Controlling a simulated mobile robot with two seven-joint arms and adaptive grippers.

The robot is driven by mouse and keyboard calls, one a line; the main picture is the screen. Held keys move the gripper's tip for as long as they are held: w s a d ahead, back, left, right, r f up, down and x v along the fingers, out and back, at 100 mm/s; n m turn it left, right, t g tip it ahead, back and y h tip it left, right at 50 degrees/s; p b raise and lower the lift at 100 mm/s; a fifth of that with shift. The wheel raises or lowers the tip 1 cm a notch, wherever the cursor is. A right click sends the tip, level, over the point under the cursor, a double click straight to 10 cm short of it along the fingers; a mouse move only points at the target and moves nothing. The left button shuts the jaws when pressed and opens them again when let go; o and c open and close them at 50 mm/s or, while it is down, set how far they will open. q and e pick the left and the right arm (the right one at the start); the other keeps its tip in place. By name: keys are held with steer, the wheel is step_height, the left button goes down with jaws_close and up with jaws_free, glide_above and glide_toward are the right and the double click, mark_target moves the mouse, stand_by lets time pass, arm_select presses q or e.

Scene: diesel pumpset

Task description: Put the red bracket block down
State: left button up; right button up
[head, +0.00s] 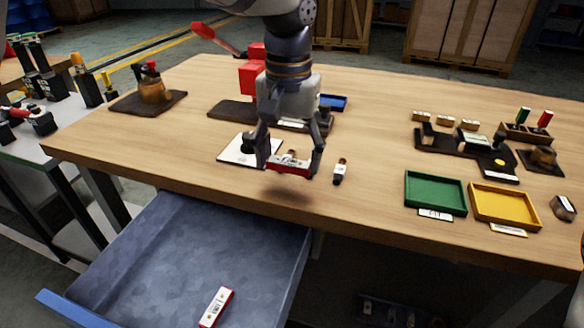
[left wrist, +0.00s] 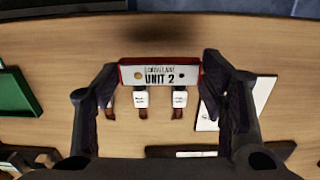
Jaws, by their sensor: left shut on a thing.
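The red bracket block (head: 290,167) has a white label face; in the left wrist view the block (left wrist: 160,74) reads "UNIT 2" and has a hole near each end. My left gripper (head: 291,160) is shut on it, with one finger at each end, also in the left wrist view (left wrist: 158,84). The block hangs a little above the front part of the wooden table (head: 370,215), with a soft shadow below it. A similar red and white block (head: 217,307) lies in the open drawer (head: 130,270). My right gripper is not in view.
Two small dark parts with white tags stand near the block, one of them to its right (head: 340,171). A white plate (head: 236,150) lies to its left. A green tray (head: 436,190) and a yellow tray (head: 505,204) sit at the right. The table front left is clear.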

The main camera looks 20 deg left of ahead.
mark_target(288, 159)
arm_select(q)
steer(key=shift+w+a+f, duration=0.1)
steer(key=shift+w+f, duration=0.15)
steer(key=shift+f, duration=0.05)
steer(key=f, duration=0.3)
steer(key=shift+w+a+f, duration=0.15)
steer(key=shift+w+f, duration=0.05)
steer(key=shift+r, duration=0.1)
steer(key=o, duration=1.3)
steer(key=shift+f, duration=0.2)
steer(key=shift+r, duration=0.1)
